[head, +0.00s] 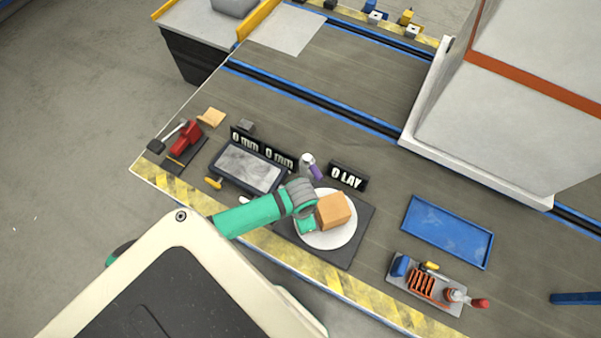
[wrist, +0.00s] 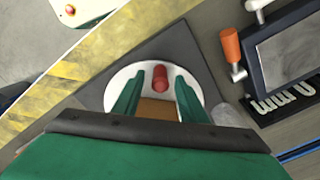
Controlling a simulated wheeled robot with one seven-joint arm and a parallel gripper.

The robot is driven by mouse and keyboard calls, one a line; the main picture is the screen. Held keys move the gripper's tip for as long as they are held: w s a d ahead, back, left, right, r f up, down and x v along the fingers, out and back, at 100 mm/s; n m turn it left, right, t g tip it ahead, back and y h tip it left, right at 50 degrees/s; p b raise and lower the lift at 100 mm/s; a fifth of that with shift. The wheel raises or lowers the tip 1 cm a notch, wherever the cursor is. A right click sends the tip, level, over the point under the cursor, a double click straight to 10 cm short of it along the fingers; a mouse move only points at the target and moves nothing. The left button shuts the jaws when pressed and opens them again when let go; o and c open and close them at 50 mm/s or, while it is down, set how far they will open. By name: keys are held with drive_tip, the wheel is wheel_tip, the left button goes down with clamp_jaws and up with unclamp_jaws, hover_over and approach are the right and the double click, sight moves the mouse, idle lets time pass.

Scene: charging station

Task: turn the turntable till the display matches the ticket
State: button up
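The turntable is a white round disc (head: 318,241) on a dark square plate (head: 352,250). A brown box (head: 333,210) stands on it and partly shows in the wrist view (wrist: 158,109). In the wrist view a red knob (wrist: 160,77) stands on the disc (wrist: 118,86). My gripper (wrist: 158,84) is over the disc with its green fingers apart, one each side of the knob, with gaps visible. Contact depth cannot be told. In the head view my gripper (head: 306,226) is left of the box. A display (head: 347,177) behind the turntable reads "0 LAY". I cannot identify the ticket.
Two displays reading "0 mm" (head: 262,148) stand behind a dark-framed grey plate (head: 249,167). A red clamp-like tool (head: 186,137) is at left. A blue tray (head: 447,232) and a rack of small parts (head: 426,285) are at right. A large white machine (head: 510,110) stands behind.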

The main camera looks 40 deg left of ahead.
clamp_jaws()
drive_tip(key=shift+s+d+n, duration=0.2)
drive_tip(key=shift+s+n, duration=0.05)
drive_tip(key=shift+n, duration=0.05)
